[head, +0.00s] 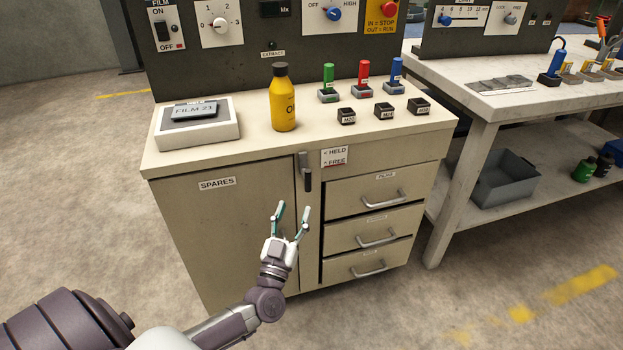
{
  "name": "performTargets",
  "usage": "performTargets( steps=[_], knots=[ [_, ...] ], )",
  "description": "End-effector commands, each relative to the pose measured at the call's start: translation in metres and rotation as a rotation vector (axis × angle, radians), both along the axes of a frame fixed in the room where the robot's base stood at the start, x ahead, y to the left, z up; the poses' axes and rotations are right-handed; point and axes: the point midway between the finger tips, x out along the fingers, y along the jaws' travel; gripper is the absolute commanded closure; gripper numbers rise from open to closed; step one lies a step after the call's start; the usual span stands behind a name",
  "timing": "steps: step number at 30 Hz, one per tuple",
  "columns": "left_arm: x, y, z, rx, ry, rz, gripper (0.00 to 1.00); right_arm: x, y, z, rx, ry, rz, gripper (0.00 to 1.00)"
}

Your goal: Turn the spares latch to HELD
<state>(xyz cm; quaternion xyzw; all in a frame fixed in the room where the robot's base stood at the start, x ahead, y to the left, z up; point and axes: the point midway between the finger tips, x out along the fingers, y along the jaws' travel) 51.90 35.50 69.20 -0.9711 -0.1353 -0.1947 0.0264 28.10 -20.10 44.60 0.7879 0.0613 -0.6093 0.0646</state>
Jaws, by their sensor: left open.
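The spares latch (306,174) is a small grey lever with a dark lower part, on the cabinet front at the right edge of the SPARES door (228,220). The lever stands vertical, not turned sideways. A label (334,157) to its right reads HELD with a left arrow and FREE with an upward arrow. My left gripper (294,207) is open and empty, its fingers pointing up toward the latch from just below. I see no contact with the latch. My right gripper is not in view.
Drawers with bar handles (377,238) are right of the latch. On the cabinet top stand a yellow bottle (283,101), a tray (197,131) with a FILM 21 block, and coloured pegs (363,76). A white bench (480,102) stands at the right.

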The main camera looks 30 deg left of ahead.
Motion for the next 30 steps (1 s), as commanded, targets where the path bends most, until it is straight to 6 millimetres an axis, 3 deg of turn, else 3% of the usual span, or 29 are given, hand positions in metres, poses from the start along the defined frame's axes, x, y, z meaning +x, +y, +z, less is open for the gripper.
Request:
performTargets(
  steps=[9,15,27,30],
  knots=[
    [0.061,0.017,0.025,0.002,-0.002,-0.001,0.46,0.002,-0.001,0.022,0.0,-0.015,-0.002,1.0],
    [0.085,0.023,0.035,0.001,0.0,-0.002,0.46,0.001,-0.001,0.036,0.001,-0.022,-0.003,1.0],
    [0.092,0.026,0.039,0.0,0.002,-0.002,0.46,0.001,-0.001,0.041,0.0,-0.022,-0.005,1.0],
    [0.092,0.026,0.039,0.0,0.002,-0.002,0.59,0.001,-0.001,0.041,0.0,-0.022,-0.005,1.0]
  ],
)
